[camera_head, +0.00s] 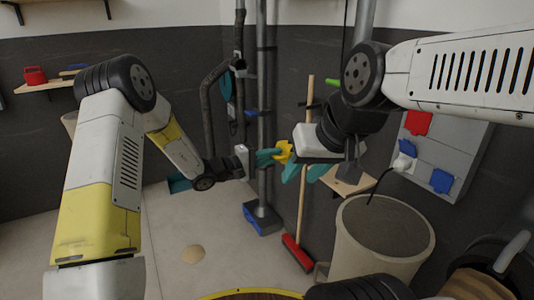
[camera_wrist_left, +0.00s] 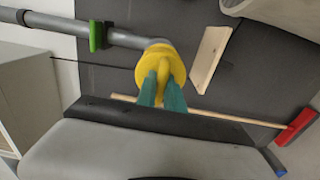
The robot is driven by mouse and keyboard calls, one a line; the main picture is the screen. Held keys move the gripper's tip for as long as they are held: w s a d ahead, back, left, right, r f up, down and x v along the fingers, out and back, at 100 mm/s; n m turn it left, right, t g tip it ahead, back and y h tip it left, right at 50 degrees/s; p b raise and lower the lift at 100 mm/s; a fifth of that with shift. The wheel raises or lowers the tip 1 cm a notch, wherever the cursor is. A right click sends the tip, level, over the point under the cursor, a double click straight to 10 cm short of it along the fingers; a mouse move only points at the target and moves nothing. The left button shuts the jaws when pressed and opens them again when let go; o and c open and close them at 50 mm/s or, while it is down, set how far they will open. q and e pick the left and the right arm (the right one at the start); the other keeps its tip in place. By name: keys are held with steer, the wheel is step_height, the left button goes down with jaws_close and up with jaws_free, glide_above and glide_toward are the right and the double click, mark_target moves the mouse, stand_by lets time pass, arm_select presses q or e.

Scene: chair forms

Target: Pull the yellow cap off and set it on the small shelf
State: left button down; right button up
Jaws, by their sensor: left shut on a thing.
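The yellow cap (camera_head: 285,151) is in the middle of the head view, between my two grippers. In the left wrist view the round yellow cap (camera_wrist_left: 161,58) sits at the end of a grey pipe (camera_wrist_left: 125,38); I cannot tell whether it is still seated on it. My left gripper (camera_head: 274,154) has its teal fingers shut on the cap; the fingers also show in the left wrist view (camera_wrist_left: 161,92). My right gripper (camera_head: 304,173) is just below and right of the cap, its teal fingers apart and empty. The small wooden shelf (camera_head: 350,181) is below right; it also shows in the left wrist view (camera_wrist_left: 211,58).
A broom with a red head (camera_head: 298,253) leans near the wall. A large beige bin (camera_head: 375,265) stands under the shelf. A grey panel with red and blue sockets (camera_head: 455,150) is at right. A vertical pipe (camera_head: 263,100) stands behind my left gripper. Floor at left is mostly clear.

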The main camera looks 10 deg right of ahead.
arm_select(q)
steer(key=v, duration=0.5)
stand_by(0.6)
steer(key=shift+f, duration=0.1)
